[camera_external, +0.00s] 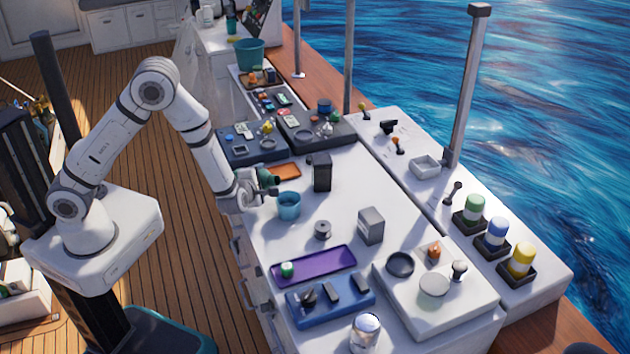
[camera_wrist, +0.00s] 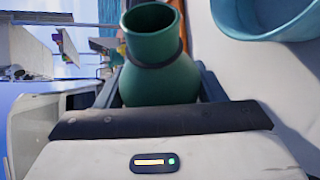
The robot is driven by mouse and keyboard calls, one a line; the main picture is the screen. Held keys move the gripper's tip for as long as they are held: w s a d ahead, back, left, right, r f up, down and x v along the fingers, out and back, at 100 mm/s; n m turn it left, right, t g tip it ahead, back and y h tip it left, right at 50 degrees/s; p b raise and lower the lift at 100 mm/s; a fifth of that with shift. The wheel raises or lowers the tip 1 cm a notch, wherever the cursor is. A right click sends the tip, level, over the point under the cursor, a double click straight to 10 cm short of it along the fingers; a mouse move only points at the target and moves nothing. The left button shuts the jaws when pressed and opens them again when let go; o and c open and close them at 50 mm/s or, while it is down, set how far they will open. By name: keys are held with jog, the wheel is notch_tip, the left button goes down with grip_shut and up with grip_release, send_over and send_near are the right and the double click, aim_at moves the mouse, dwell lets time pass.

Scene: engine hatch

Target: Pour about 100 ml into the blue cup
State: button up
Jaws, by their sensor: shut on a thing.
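My gripper (camera_external: 258,186) is shut on a dark green jug (camera_external: 268,178), held above the counter. The jug also shows between the fingers in the wrist view (camera_wrist: 160,75), with its narrow neck and round mouth facing away from my palm. It looks tipped well over onto its side, its mouth toward the right in the external view. The blue cup (camera_external: 289,206) stands upright on the white counter, just below and right of the jug. Part of the cup shows at the top right of the wrist view (camera_wrist: 262,22). I see no stream of liquid, and the liquid levels are hidden.
A black box-shaped device (camera_external: 321,172) stands close behind the cup, by an orange tray (camera_external: 284,171). A grey spool (camera_external: 322,229), a grey box (camera_external: 370,226) and a purple tray (camera_external: 313,266) lie nearer the front. Bare counter lies right of the cup.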

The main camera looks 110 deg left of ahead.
aim_at(262, 175)
jog(key=shift+w+f+n+b, duration=0.1)
jog(key=shift+f+n+b, duration=0.25)
jog(key=shift+b, duration=0.35)
jog(key=shift+w+r+n+t, duration=0.2)
jog(key=shift+r+n+t, duration=0.35)
jog(key=shift+r, duration=0.65)
jog(key=n+t+b, duration=0.1)
jog(key=b, duration=0.1)
jog(key=w+r+n+t+h+b, duration=0.1)
jog(key=b, duration=0.4)
jog(key=f+n+t+b, duration=0.1)
jog(key=b, duration=0.1)
jog(key=shift+s+f+b, duration=0.1)
jog(key=shift+s+b, duration=0.2)
jog(key=shift+b, duration=0.1)
jog(key=n+t+b, duration=0.1)
jog(key=b, duration=0.5)
jog(key=s+n+t+b, duration=0.1)
jog(key=n+b, duration=0.1)
jog(key=b, duration=0.4)
jog(key=shift+a+t, duration=0.15)
jog(key=shift+t, duration=0.1)
jog(key=shift+b, duration=0.45)
jog(key=shift+s+n+b, duration=0.1)
jog(key=shift+n+b, duration=0.2)
jog(key=shift+b, duration=0.5)
jog(key=shift+r+t, duration=0.3)
jog(key=shift+t, duration=0.1)
